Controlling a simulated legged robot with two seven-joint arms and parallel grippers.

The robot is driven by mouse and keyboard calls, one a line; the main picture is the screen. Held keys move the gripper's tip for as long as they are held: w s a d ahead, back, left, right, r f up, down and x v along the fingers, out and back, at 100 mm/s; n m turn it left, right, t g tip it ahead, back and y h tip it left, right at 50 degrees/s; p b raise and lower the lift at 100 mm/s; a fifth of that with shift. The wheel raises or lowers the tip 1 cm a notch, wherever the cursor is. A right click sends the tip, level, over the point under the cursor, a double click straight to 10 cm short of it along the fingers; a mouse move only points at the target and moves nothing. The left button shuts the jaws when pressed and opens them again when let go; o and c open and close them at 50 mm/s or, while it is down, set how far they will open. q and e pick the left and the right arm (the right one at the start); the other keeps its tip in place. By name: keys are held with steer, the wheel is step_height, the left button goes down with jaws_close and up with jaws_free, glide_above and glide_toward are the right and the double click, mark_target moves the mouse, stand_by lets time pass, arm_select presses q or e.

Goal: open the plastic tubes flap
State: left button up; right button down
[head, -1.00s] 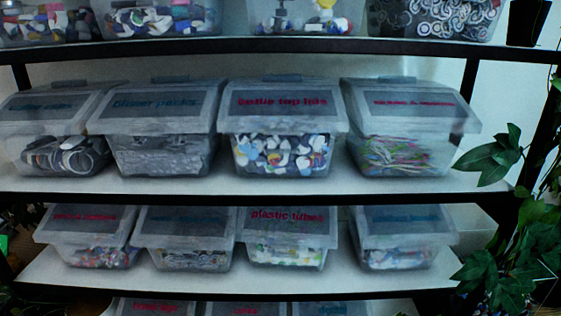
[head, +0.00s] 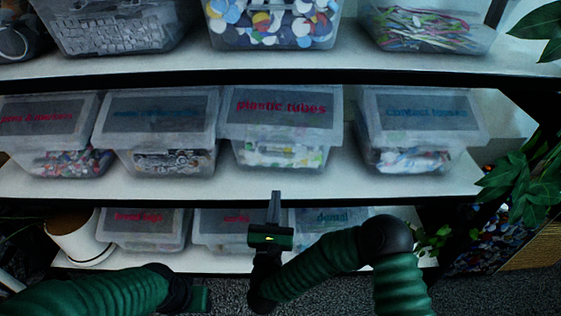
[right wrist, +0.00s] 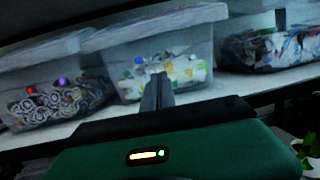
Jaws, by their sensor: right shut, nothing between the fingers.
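The plastic tubes bin (head: 280,154) stands on the middle shelf in the head view, a clear bin with a grey flap (head: 280,108) lettered "plastic tubes" in pink. The flap is down. In the right wrist view the bin (right wrist: 150,65) is straight ahead, with white, yellow and green pieces inside. My right gripper (head: 276,198) is shut and empty, pointing up in front of the shelf edge, below the bin and apart from it. It also shows in the right wrist view (right wrist: 158,80). My left arm (head: 100,292) enters at the lower left; its fingers cannot be made out.
A blister-like dark-labelled bin (head: 160,130) stands close on the left and a "contact lenses" bin (head: 415,130) on the right. The shelf edge (head: 200,187) runs below them. Leaves (head: 525,180) hang at the right, and a white pot (head: 78,238) stands lower left.

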steer(key=w+d+r, duration=0.1)
steer(key=w+r, duration=0.5)
steer(key=w, duration=0.3)
steer(key=shift+r, duration=0.4)
steer(key=shift+w, duration=0.1)
